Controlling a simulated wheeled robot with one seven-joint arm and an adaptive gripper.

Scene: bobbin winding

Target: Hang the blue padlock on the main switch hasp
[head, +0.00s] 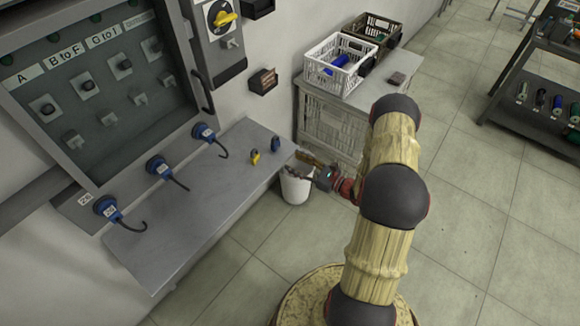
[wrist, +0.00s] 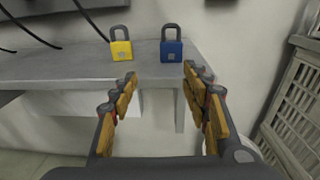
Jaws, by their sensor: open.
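The blue padlock (head: 275,145) stands upright near the right end of the grey shelf (head: 200,204). It also shows in the wrist view (wrist: 171,50), shackle up. A yellow padlock (head: 254,157) stands to its left, also seen in the wrist view (wrist: 121,50). The main switch (head: 222,16) has a yellow rotary handle on a grey box on the wall; a small fitting (head: 229,43) below the handle may be the hasp. My gripper (head: 305,165) is off the shelf's right end. In the wrist view my gripper (wrist: 158,85) is open and empty, with both padlocks beyond its fingers.
Blue plugs (head: 159,167) with black cables hang by the shelf's back, under an open panel cabinet (head: 95,90). A white bin (head: 296,186) stands beneath my gripper. Crates, including a white one (head: 338,64), stand at the back.

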